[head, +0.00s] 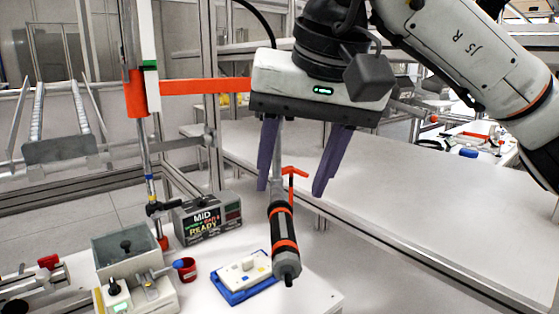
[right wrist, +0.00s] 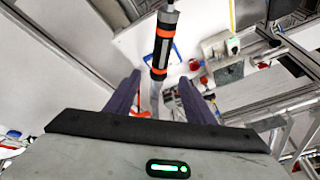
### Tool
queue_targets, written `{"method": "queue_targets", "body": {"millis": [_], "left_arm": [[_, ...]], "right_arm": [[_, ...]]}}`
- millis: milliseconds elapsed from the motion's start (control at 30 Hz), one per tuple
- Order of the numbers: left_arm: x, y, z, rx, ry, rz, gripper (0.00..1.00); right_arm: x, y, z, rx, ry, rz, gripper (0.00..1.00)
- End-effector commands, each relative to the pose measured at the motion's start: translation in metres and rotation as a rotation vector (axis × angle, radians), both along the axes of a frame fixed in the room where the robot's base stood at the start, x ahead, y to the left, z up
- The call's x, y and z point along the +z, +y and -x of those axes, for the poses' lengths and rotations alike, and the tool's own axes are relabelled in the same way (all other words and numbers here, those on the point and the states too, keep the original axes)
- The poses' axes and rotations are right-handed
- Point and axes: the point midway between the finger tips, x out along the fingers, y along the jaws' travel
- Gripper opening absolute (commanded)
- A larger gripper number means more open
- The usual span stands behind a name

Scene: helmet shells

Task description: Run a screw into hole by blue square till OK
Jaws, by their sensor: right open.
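My right gripper (head: 290,193) is open, its two purple fingers pointing down on either side of the upper end of the screwdriver (head: 284,240). The screwdriver is black and grey with orange bands and a red lever, and hangs slightly tilted, bit end down. In the right wrist view the tool (right wrist: 163,42) runs between the spread fingers (right wrist: 159,77), with no clear contact. A white part (head: 243,271) with small coloured marks lies in a blue tray (head: 240,295) left of the tool's tip; its blue square is too small to make out. The controller (head: 208,219) display reads READY. My left gripper is out of view.
A grey box with a black knob (head: 128,250) and a red cup (head: 187,270) stand left of the tray. A vertical post with an orange arm (head: 205,86) rises behind. The large white table (head: 400,190) at right is mostly clear.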

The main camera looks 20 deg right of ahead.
Motion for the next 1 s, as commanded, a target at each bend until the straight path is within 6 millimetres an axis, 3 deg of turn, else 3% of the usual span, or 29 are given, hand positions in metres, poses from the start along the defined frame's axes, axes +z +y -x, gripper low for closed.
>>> {"method": "queue_targets", "body": {"millis": [233,533,700,1000], "left_arm": [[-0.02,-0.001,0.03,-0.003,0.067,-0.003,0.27],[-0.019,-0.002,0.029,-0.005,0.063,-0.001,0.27],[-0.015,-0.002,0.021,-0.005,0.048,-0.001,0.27],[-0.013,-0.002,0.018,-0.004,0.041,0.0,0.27]], "right_arm": [[-0.034,0.001,-0.014,-0.001,0.005,0.0,0.49],[-0.078,0.004,-0.034,-0.001,0.004,-0.001,0.49],[-0.089,0.004,-0.039,0.0,0.003,-0.002,0.49],[-0.092,0.005,-0.04,0.0,0.001,-0.003,0.49]]}}
